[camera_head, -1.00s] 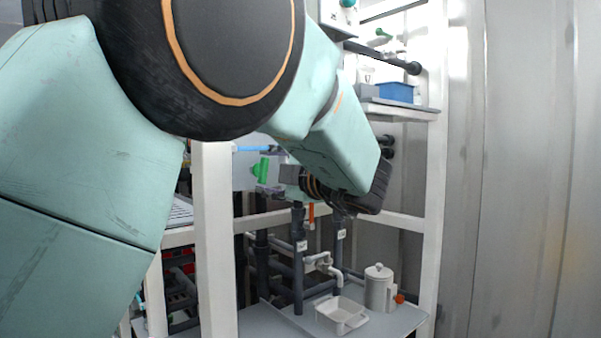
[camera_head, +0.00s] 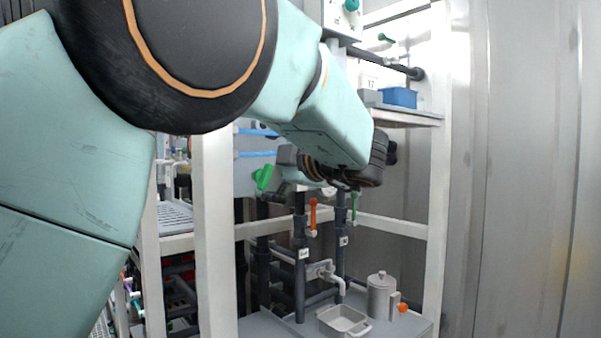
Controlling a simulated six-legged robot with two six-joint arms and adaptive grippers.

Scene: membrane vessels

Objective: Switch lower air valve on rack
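The white-framed rack (camera_head: 215,230) stands ahead. A large green valve handle (camera_head: 263,177) sits on its grey panel, just left of my wrist. Below my wrist, an orange handle (camera_head: 313,215) and a slim green handle (camera_head: 354,207) stand upright on dark vertical pipes. I cannot tell which of these is the lower air valve. My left arm crosses from the upper left. My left gripper (camera_head: 352,182) is at its far end, in front of the pipes and above the two slim handles. Its fingers are largely hidden, so its opening and any contact are unclear. My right gripper is out of view.
A grey tub (camera_head: 343,321) and a lidded pitcher (camera_head: 380,295) stand on the rack's bottom shelf. A blue box (camera_head: 399,97) sits on the upper right shelf. A metal wall (camera_head: 520,180) closes off the right. Blue tubes (camera_head: 256,154) run across the panel.

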